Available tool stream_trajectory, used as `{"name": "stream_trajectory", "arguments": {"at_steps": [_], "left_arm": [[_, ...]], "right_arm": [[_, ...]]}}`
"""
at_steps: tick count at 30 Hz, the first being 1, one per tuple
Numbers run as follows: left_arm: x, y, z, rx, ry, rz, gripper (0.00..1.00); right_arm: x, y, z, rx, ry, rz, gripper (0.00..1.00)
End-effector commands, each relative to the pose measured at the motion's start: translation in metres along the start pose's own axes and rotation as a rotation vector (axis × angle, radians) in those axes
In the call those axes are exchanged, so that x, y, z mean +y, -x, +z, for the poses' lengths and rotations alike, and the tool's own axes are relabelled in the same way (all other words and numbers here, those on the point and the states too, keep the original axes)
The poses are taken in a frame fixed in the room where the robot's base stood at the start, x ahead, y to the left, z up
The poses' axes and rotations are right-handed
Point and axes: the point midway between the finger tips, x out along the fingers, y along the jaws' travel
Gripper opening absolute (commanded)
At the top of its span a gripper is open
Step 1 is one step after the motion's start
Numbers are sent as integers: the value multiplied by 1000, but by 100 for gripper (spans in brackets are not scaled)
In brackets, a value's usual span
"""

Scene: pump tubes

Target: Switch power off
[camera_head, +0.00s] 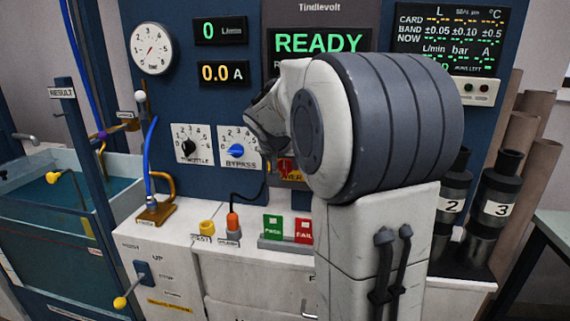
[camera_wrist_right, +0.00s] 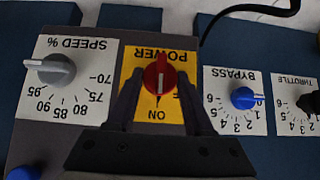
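The red power knob (camera_wrist_right: 160,76) sits on a yellow plate (camera_wrist_right: 130,68) marked POWER and ON, upside down in the right wrist view. Its pale pointer line is toward the ON label. My right gripper (camera_wrist_right: 160,84) is open, with its two dark fingers on either side of the knob. Small gaps seem to show between fingers and knob; contact I cannot tell. In the head view the knob (camera_head: 285,166) is partly visible below my right wrist, which hides much of the yellow plate (camera_head: 293,178). My left gripper is in neither view.
A grey speed knob (camera_wrist_right: 56,69) and blue bypass knob (camera_wrist_right: 244,98) flank the power plate. The throttle knob (camera_head: 189,147) is further left in the head view. The main display (camera_head: 318,42) reads READY. A black cable (camera_head: 245,197) hangs below the panel.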

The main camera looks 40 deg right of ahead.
Motion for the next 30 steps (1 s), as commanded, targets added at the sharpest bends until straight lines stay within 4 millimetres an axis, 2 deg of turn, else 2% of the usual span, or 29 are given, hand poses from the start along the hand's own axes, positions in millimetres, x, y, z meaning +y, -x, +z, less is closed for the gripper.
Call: {"name": "stream_trajectory", "arguments": {"at_steps": [11,21,30], "left_arm": [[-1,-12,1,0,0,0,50],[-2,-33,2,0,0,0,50],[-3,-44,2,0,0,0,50]], "right_arm": [[-3,-2,2,1,69,65,0],[-7,-3,3,1,267,263,0],[-10,-4,4,0,470,467,0]]}}
